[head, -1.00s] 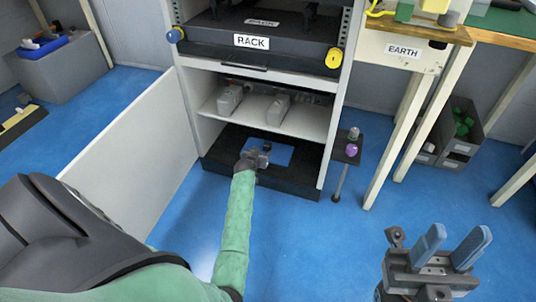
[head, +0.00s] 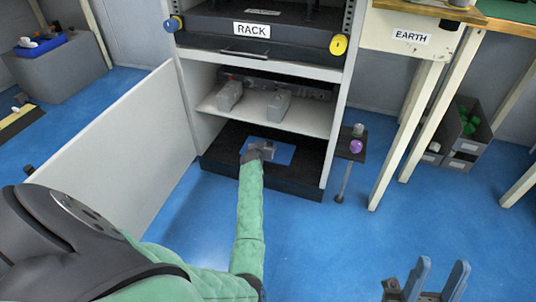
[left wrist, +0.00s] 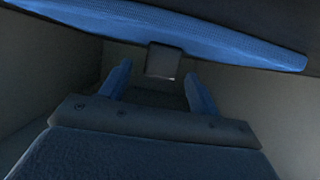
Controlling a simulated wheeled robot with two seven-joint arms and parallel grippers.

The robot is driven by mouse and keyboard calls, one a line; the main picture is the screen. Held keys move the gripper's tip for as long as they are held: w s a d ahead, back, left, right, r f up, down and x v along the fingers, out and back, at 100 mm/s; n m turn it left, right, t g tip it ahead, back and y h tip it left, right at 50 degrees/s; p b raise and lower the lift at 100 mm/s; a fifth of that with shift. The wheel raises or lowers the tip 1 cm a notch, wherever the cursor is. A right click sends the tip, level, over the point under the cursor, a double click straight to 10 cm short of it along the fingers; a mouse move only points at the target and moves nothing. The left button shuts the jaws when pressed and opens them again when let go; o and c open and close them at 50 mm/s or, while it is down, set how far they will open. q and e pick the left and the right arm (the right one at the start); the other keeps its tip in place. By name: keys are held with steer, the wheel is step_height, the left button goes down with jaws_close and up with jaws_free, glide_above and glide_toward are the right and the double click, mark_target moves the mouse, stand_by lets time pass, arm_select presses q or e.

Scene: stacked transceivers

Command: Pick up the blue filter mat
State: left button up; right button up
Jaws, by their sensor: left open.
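The blue filter mat (head: 284,153) lies on the dark floor of the rack's lowest compartment. In the left wrist view, a textured blue strip that looks like the mat (left wrist: 225,44) crosses the top, with a small dark tab (left wrist: 164,61) at its near edge. My left gripper (head: 266,150) reaches into this compartment and covers the mat's left part in the head view. Its blue fingers (left wrist: 160,86) are apart, with the tab showing between them; I cannot tell whether they touch it. My right gripper (head: 436,274) is open and empty at the lower right, partly cut off.
Above the mat, a shelf (head: 305,117) holds two grey transceivers (head: 229,96). A white panel (head: 120,145) stands left of the rack. A small stand (head: 349,150) with a purple knob is close on the right. The blue floor (head: 330,240) in front is clear.

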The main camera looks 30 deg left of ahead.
arm_select(q)
steer(key=shift+w+a+f, duration=0.15)
steer(key=shift+w+f, duration=0.05)
steer(key=shift+w, duration=0.3)
steer(key=c, duration=1.1)
